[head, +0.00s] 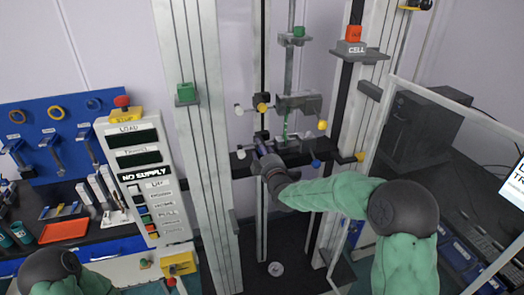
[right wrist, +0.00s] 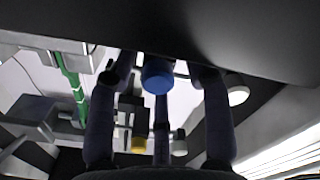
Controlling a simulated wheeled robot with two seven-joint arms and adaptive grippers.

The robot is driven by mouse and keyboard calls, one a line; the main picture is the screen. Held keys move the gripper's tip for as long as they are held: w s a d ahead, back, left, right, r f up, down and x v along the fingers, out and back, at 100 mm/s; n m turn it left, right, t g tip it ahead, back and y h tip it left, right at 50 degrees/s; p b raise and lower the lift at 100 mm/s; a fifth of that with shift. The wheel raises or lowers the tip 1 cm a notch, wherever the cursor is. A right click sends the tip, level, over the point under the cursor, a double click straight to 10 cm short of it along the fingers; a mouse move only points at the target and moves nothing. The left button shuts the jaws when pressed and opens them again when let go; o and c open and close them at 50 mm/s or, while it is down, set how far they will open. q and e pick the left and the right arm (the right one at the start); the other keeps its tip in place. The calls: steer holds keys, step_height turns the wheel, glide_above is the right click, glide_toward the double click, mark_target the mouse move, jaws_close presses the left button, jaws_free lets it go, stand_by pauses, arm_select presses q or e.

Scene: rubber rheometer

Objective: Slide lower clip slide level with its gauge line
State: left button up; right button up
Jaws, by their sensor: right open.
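The rheometer's tall frame stands in the middle of the head view. A grey clamp block (head: 300,103) with a yellow knob (head: 322,125) hangs on its central rod. A lower clip (head: 288,146) sits below it, partly hidden by my right gripper. A thin green strip (head: 286,127) runs between them and also shows in the right wrist view (right wrist: 72,85). A blue knob (head: 316,163) is right of the lower clip. My right gripper (head: 262,145) is open at the lower clip's left. In the wrist view the blue knob (right wrist: 157,78) appears between its fingers; contact is unclear. The gauge line cannot be made out.
A control panel (head: 145,180) and blue tool board (head: 60,125) stand left. Metal columns (head: 195,100) flank the work space, with a clear guard frame (head: 455,105) at right. A small round weight (head: 276,268) lies on the base. A dark cabinet (head: 425,130) stands right.

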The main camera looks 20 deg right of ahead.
mark_target(262, 140)
jaws_close()
step_height(262, 140, up, 4)
steer(key=shift+r+p, duration=0.25)
steer(key=shift+p, duration=0.3)
jaws_free()
steer(key=shift+f, duration=0.15)
steer(key=s, duration=1.2)
steer(key=shift+d, duration=0.25)
